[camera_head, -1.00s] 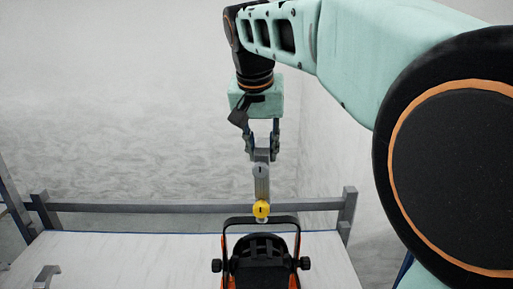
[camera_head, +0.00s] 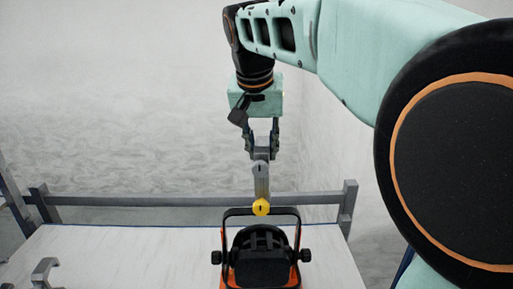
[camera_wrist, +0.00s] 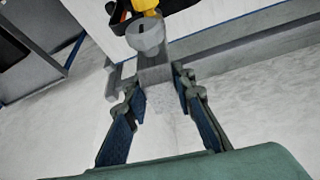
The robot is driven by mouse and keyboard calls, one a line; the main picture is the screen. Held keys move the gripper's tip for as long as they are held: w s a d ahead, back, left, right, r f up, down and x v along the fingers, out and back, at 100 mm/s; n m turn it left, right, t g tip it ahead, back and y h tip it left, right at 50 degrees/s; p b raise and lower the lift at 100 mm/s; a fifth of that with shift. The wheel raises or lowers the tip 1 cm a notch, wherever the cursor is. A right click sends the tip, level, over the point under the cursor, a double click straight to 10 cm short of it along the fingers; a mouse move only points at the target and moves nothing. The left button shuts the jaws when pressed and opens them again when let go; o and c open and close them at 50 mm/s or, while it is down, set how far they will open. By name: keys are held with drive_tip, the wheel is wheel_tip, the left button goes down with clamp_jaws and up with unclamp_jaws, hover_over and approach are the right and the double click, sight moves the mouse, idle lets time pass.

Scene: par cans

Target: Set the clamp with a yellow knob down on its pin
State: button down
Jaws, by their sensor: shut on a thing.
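My gripper (camera_head: 262,153) is shut on the upper end of the grey clamp (camera_head: 261,182), which hangs below the fingers. Its yellow knob (camera_head: 261,207) is at the lower end and overlaps the top bar of the black par can yoke in the head view. In the wrist view, the grey clamp (camera_wrist: 151,64) lies between the fingertips (camera_wrist: 157,78), with the yellow knob (camera_wrist: 145,9) beyond it at the top edge. I cannot make out the pin, nor tell whether the clamp touches anything.
A black and orange par can (camera_head: 262,268) with a yoke stands on the pale tabletop (camera_head: 140,262). A grey rail (camera_head: 140,200) runs along the table's far edge. A grey bracket (camera_head: 46,268) is at the left. The tabletop between bracket and par can is clear.

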drive_tip(key=shift+a, duration=0.1)
drive_tip(key=shift+f+b, duration=0.95)
drive_tip(key=shift+f, duration=0.35)
drive_tip(key=c, duration=1)
unclamp_jaws()
drive_tip(key=shift+o, duration=0.2)
drive_tip(key=shift+p+v, duration=2.65)
drive_tip(key=shift+v, duration=2.9)
